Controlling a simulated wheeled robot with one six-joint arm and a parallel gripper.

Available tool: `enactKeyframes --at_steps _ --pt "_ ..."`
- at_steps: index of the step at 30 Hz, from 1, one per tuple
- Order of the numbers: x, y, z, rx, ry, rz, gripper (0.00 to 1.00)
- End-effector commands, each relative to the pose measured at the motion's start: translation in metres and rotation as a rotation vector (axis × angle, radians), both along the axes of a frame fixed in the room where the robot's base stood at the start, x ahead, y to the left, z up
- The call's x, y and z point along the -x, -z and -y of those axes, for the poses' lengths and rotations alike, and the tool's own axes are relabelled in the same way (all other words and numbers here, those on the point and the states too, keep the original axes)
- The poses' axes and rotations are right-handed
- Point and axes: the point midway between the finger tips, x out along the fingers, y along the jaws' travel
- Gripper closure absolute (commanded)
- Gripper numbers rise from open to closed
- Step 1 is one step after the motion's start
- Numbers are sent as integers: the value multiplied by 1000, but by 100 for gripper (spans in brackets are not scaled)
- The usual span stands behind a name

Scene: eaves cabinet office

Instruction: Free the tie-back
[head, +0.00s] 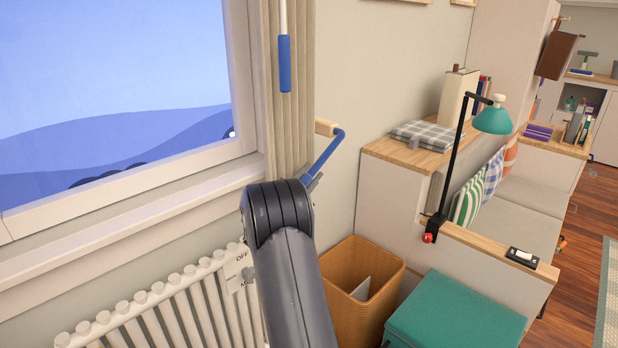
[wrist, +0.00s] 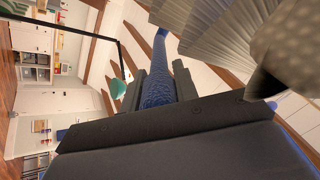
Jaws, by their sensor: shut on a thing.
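The blue tie-back (head: 327,152) is a cord beside the gathered beige curtain (head: 291,130) in the head view. Its upper end meets the end of a short wooden wall peg (head: 326,127); I cannot tell how it is looped there. Its lower end runs down to my gripper (head: 314,181), which is partly hidden behind my arm. In the wrist view the fingers of my gripper (wrist: 158,90) are shut on the textured blue tie-back (wrist: 159,70), which runs up out of the jaws. The pleated curtain (wrist: 205,25) is close by at upper right.
A wand with a blue handle (head: 284,63) hangs in front of the curtain. The window sill (head: 130,215) and white radiator (head: 165,305) lie left and below. A wicker bin (head: 362,305), teal box (head: 455,318) and clamped lamp (head: 493,119) stand to the right.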

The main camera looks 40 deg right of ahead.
Motion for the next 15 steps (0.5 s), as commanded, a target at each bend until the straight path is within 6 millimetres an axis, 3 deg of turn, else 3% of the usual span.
enactKeyframes --at_steps 1,2,9,15 --pt "0 0 0 0 -1 -2 100" --pt "0 0 0 0 -1 -2 71" --pt "0 0 0 -1 0 -1 51" --pt "0 0 0 0 0 0 50"
